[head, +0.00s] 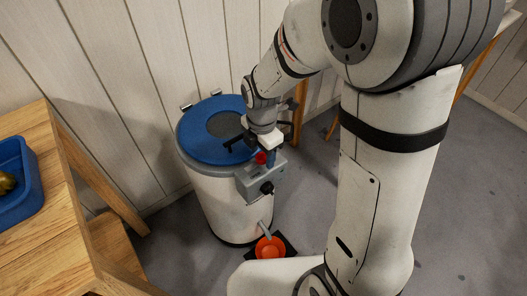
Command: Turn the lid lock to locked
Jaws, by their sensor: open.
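A white drum (222,205) with a blue lid (197,139) stands on the floor against the wall. The lid has a dark grey round middle (224,124). A grey box (247,184) is fixed to the drum's front right, with a black knob (267,188) on its face. A small red part (261,158) shows at the box's top. I cannot tell which of these is the lid lock or how it is set. My gripper (268,155) points down just above the box, open, close to the red part. Its fingertips are small, and contact cannot be made out.
An orange bowl (269,248) sits on a dark mat below the drum's spout (264,230). A wooden table (52,230) with a blue tray (22,200) stands at left. Wooden legs (299,112) are behind the drum. Grey floor is clear at right.

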